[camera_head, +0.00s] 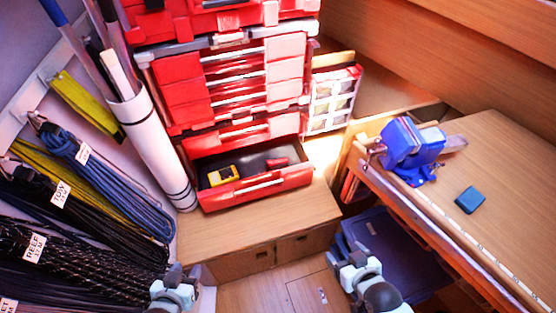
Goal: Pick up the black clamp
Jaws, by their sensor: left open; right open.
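I cannot clearly make out a black clamp. The open red drawer (262,188) at the bottom of the tool chest holds a yellow device (222,175) on its left. A small red and dark item (278,162) lies at the drawer's right; its kind is too small to tell. My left gripper (180,273) is open and empty at the bottom, in front of the wooden bench and beside the hanging ropes. My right gripper (347,254) is open and empty at the lower middle, to the right of the bench. Both are apart from the drawer.
A blue vise (411,150) and a small dark blue box (470,199) are on the wooden table (510,165) at right. Coiled ropes (110,190) hang at left beside a white tube (152,150). A dark blue bin (385,250) stands below the table. The bench top (250,222) is clear.

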